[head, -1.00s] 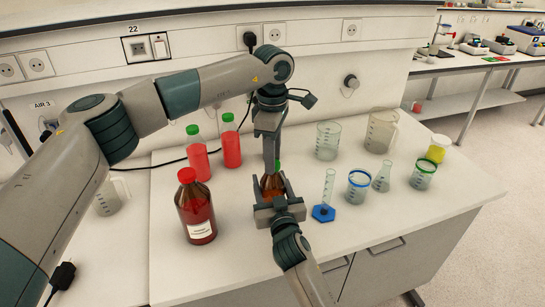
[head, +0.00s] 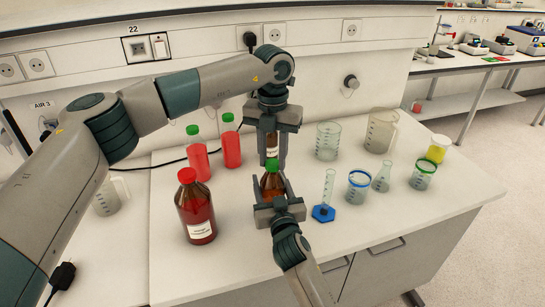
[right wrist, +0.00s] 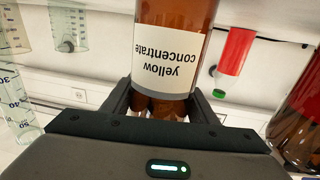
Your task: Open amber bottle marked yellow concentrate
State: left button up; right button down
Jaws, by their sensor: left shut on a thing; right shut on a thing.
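The amber bottle (head: 272,186) stands upright at the middle front of the bench, with a green cap (head: 271,163). Its label, reading "yellow concentrate" (right wrist: 168,58), shows upside down in the right wrist view. My left gripper (head: 272,161) points straight down from above, shut on the green cap with one finger on each side. The cap appears to sit on the bottle's neck; the threads are hidden.
A large red-capped amber bottle (head: 197,210) stands close on the left. Two green-capped red bottles (head: 198,155) (head: 231,147) stand behind. A measuring cylinder (head: 328,190), beaker (head: 358,186) and flask (head: 382,177) stand close on the right.

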pick_arm(q)
jog(key=n, duration=0.4)
jog(key=shift+n, duration=0.3)
jog(key=n, duration=0.8)
jog(key=shift+n, duration=0.4)
jog(key=n, duration=0.3)
jog(key=shift+r+n, duration=0.1)
jog(key=shift+n, duration=0.2)
jog(key=o, duration=1.2)
jog(key=shift+r, duration=2.2)
